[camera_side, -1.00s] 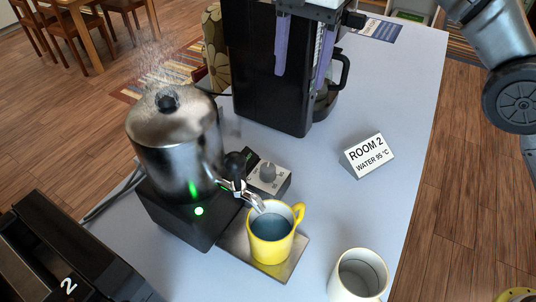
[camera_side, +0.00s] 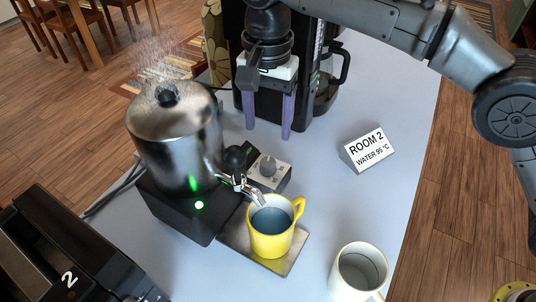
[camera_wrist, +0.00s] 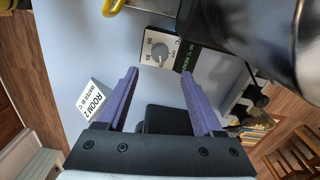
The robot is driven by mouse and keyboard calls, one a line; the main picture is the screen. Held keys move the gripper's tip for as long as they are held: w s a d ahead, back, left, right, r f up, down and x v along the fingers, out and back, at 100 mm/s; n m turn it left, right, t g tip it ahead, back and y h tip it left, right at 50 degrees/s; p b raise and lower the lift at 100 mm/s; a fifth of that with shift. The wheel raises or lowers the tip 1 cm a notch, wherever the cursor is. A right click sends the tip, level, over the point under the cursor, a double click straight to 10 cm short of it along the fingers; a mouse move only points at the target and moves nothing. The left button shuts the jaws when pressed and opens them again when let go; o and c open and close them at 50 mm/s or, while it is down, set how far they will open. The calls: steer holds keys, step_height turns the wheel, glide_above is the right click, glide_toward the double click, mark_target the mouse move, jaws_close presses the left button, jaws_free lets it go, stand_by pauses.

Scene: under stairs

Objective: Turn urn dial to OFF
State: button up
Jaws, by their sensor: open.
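The urn (camera_side: 172,135) is a steel pot with a black lid knob on a black base, steaming, with a green light lit. Its grey dial (camera_side: 267,167) sits on a small box right of the urn; it also shows in the wrist view (camera_wrist: 159,50), top centre, beyond my fingertips. I cannot read its setting. My gripper (camera_side: 268,135) is open and empty, its two purple fingers pointing down behind and above the dial, apart from it. In the wrist view my gripper (camera_wrist: 159,72) has the dial box ahead between its fingers.
A yellow mug (camera_side: 270,236) with bluish liquid stands on the drip tray (camera_side: 286,262) under the tap (camera_side: 240,185). A white mug (camera_side: 358,272) is at front right. A sign (camera_side: 368,150) reads ROOM 2, WATER 95 °C. A black coffee machine (camera_side: 310,95) stands behind my gripper. A black device (camera_side: 65,255) is front left.

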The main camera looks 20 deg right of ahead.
mark_target(268, 161)
step_height(268, 161, down, 9)
steer(key=shift+f, duration=0.15)
steer(key=shift+c, duration=0.3)
jaws_close()
